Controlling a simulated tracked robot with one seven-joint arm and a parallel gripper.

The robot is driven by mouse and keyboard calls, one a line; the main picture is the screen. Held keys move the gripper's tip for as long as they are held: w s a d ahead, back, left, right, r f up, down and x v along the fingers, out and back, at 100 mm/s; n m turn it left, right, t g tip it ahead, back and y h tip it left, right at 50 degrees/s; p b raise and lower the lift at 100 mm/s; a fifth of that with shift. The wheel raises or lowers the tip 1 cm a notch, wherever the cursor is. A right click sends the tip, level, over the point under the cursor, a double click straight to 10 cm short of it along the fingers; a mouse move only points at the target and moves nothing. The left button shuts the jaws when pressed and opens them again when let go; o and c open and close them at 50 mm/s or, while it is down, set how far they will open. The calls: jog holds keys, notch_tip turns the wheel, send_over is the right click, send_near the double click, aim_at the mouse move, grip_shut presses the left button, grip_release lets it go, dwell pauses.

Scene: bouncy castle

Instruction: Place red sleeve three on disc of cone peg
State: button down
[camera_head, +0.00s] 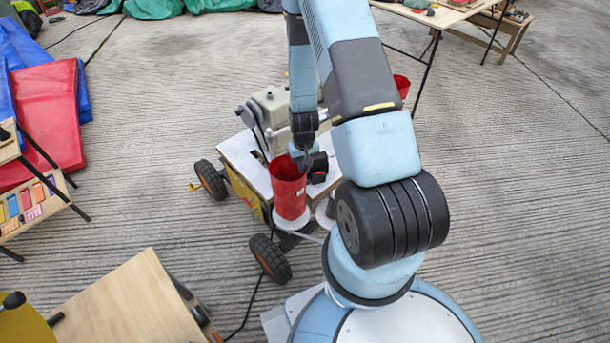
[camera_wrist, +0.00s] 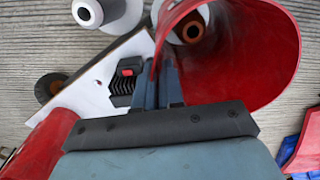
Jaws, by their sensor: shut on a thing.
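A red sleeve (camera_head: 288,190) stands roughly upright at the front of a small wheeled cart. My gripper (camera_head: 304,165) is shut on its wall near the upper rim. In the wrist view the held sleeve (camera_wrist: 262,50) fills the right side, with my gripper fingers (camera_wrist: 163,84) at its wall. A white cone peg (camera_wrist: 190,29) shows at the sleeve's far end, partly covered by it. A white disc (camera_head: 291,222) shows around the sleeve's lower end in the head view. I cannot tell whether the sleeve touches it. Another white cone peg (camera_wrist: 88,12) is bare.
The cart (camera_head: 240,160) carries a machine (camera_head: 274,105) behind the sleeve. Another red piece (camera_head: 402,86) shows behind my arm, and a red curved surface (camera_wrist: 42,145) is at lower left in the wrist view. A wooden table (camera_head: 130,305) stands at front left.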

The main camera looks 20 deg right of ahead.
jog(key=shift+f, duration=2.2)
jog(key=c, duration=1.2)
grip_release()
jog(key=shift+c, duration=0.2)
